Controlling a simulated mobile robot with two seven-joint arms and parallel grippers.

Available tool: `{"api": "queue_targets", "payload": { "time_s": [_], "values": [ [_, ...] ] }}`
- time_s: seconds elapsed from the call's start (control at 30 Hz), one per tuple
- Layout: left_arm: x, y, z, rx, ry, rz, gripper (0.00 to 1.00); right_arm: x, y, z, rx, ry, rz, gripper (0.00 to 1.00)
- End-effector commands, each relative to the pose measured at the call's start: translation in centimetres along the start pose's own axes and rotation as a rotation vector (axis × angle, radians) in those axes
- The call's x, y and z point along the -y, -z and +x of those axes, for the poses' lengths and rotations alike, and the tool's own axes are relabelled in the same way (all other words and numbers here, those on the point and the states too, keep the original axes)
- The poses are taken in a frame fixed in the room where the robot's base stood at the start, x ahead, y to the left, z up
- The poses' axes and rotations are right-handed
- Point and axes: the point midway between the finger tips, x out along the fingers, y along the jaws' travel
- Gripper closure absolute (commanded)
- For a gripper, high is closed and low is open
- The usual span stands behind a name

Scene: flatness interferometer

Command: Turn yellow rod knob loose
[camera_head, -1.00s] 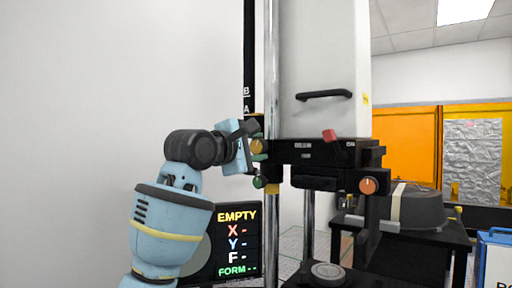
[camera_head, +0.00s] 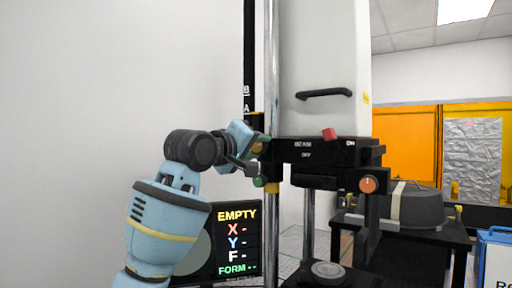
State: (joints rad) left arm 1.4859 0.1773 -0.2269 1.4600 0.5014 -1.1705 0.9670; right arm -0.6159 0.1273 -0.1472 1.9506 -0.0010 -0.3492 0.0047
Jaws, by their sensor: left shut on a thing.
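The yellow rod knob (camera_head: 257,147) sits at the left side of the black carriage, by the upright metal rod (camera_head: 272,70). Only a small part of it shows, as my left gripper (camera_head: 257,155) covers most of it. My left gripper is shut on the knob, with its wrist coming in from the left. A green knob (camera_head: 259,182) sits just below, close to the lower finger. My right gripper is not in view.
The black carriage (camera_head: 320,152) bears a red block (camera_head: 330,134) and an orange knob (camera_head: 368,185). Below left, a display (camera_head: 237,240) reads EMPTY. A dark table (camera_head: 440,240) with a grey round housing (camera_head: 415,205) stands at the right.

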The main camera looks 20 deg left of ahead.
Motion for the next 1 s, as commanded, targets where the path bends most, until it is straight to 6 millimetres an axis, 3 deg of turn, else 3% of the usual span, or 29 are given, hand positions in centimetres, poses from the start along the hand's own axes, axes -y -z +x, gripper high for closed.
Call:
{"api": "queue_targets", "payload": {
  "time_s": [0.4,1.0],
  "values": [
    [0.09,0.03,-0.01,0.0,0.001,0.225,0.85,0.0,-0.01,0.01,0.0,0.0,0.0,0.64],
    [0.06,0.04,-0.02,0.0,0.0,0.269,0.85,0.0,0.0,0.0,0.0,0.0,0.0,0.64]
  ]
}}
